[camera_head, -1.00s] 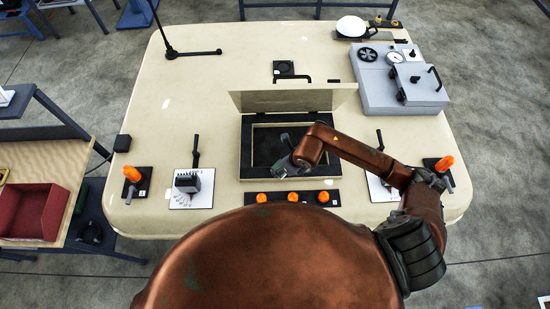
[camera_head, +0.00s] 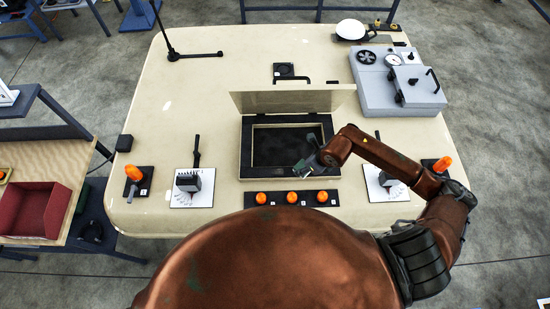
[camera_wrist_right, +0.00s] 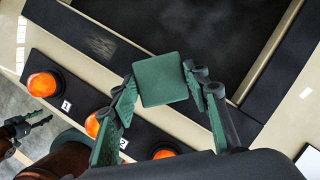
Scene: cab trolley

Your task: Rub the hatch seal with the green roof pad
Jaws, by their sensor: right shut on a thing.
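The hatch stands open in the head view, its cream lid (camera_head: 293,101) raised at the back. Its black hatch seal (camera_head: 247,150) frames a dark opening; in the right wrist view the seal (camera_wrist_right: 75,25) carries a pale scuffed patch. My right gripper (camera_head: 306,163) is over the front right part of the hatch. In the right wrist view its fingers are shut on the green roof pad (camera_wrist_right: 160,80), a square block. Whether the pad touches the seal cannot be told. A dark clawed part, probably my left gripper (camera_wrist_right: 28,128), shows small at the wrist view's left edge.
A strip with orange lamps (camera_head: 291,197) runs in front of the hatch. Levers on white plates (camera_head: 192,200) and orange beacons (camera_head: 133,173) stand at both sides. A grey box (camera_head: 420,97) sits at the back right. The roof's back left is mostly clear.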

